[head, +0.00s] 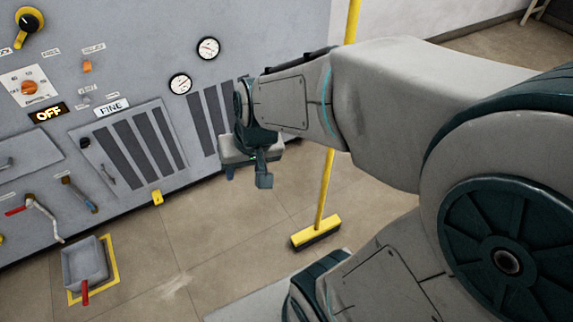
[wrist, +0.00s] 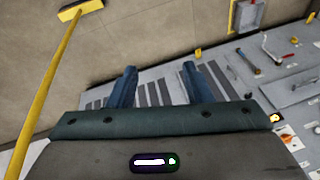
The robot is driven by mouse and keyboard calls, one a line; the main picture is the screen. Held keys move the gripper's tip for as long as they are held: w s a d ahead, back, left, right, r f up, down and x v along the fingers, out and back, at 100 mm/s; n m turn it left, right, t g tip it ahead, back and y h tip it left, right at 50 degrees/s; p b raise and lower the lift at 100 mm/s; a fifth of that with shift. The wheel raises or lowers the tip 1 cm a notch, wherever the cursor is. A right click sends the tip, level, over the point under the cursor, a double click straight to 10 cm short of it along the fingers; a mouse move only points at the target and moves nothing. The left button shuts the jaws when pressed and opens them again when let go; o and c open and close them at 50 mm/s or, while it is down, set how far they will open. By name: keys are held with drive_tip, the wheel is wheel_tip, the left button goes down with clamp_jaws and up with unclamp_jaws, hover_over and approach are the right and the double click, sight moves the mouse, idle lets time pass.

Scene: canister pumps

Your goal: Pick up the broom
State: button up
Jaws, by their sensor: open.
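The broom (head: 327,183) has a long yellow handle and a yellow head with dark bristles. In the head view it stands with its head on the tiled floor, the handle rising behind my arm, which hides part of it. In the wrist view the broom (wrist: 47,103) runs along the left side, its head at the top left. My gripper (head: 248,178) is in front of the grey machine panel, left of the broom handle and apart from it. In the wrist view my gripper (wrist: 158,80) shows two blue fingers spread wide with nothing between them.
A grey machine panel (head: 150,60) with gauges, knobs, levers and vents fills the left and back. A grey dustpan (head: 86,262) with a red handle lies on a yellow-outlined floor mark at the lower left. The floor (head: 225,240) between dustpan and broom is clear.

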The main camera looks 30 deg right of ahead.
drive_tip(key=w+a+f+m+t+b, duration=0.1)
drive_tip(key=w+f+m+t+b, duration=0.2)
drive_tip(key=w+f, duration=0.65)
drive_tip(key=m+g+h+b, duration=0.2)
drive_tip(key=m+h+b, duration=0.85)
drive_tip(key=h, duration=0.85)
approach(327, 158)
drive_tip(key=shift+m, duration=0.25)
drive_tip(key=x, duration=0.3)
drive_tip(key=b+x, duration=0.1)
drive_tip(key=x, duration=0.1)
drive_tip(key=shift+s+d+f, duration=0.1)
drive_tip(key=shift+s+d, duration=0.1)
drive_tip(key=shift+s, duration=0.05)
drive_tip(key=shift+r+b+x, duration=0.15)
drive_tip(key=shift+b+x, duration=0.3)
drive_tip(key=shift+x, duration=1.05)
drive_tip(key=shift+r+b+x, duration=0.1)
drive_tip(key=shift+b+x, duration=0.3)
drive_tip(key=shift+x, duration=1.1)
drive_tip(key=shift+w, duration=0.2)
drive_tip(key=shift+c, duration=0.3)
